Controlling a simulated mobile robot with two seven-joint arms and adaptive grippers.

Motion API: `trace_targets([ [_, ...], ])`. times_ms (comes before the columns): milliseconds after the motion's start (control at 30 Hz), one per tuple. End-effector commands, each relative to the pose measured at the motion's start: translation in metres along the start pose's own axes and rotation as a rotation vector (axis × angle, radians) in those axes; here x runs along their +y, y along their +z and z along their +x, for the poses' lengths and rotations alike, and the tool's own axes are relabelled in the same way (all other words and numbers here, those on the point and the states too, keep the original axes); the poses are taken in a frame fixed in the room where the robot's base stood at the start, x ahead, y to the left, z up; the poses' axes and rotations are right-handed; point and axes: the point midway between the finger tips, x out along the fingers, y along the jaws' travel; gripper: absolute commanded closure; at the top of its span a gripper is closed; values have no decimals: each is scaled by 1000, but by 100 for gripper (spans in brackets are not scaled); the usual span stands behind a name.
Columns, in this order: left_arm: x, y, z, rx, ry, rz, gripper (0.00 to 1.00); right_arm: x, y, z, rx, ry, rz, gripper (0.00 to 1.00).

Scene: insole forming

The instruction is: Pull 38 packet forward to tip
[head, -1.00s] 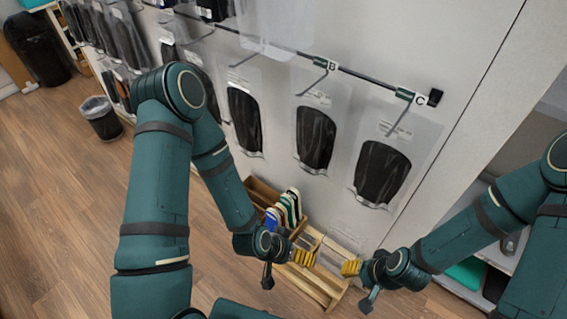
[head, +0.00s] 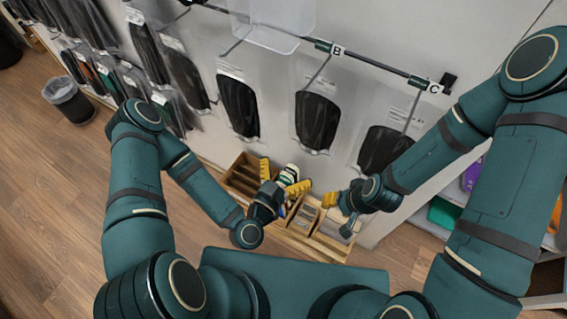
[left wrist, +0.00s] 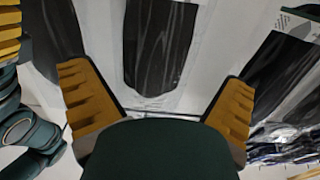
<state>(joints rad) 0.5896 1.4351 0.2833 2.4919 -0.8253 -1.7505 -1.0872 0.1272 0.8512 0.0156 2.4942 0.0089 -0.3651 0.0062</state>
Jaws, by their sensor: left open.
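Clear packets with black insoles hang from rail hooks on the wall: one under the B tag (head: 317,120), one under the C tag (head: 383,150), one further left (head: 239,107). Their size labels are too small to read, so I cannot tell which is 38. My left gripper (head: 283,178) is open, low in front of the wall and below the packets. In the left wrist view, a packet (left wrist: 158,45) shows beyond the gap between the open fingers (left wrist: 160,105). My right gripper (head: 330,200) is below the C packet; its finger gap is not clear.
A wooden divided box (head: 243,175) with several insoles stands on the floor below the packets. More packets (head: 185,78) hang to the left. A bin (head: 70,100) stands at far left. Shelves stand at the right.

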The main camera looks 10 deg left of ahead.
Motion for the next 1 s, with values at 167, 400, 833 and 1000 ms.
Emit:
trace_targets([
  [167, 0, 0, 0, 0, 0, 0, 0, 0, 0, 0, 0, 0, 0, 53],
  [400, 0, 0, 7, 1, 1, 2, 0, 0, 0, 0, 0, 0, 0, 53],
  [833, 0, 0, 77, 1, 1, 2, 0, 0, 0, 0, 1, 0, 0, 53],
  [1000, 0, 0, 106, 1, 1, 1, 0, 0, 0, 0, 0, 0, 0, 53],
])
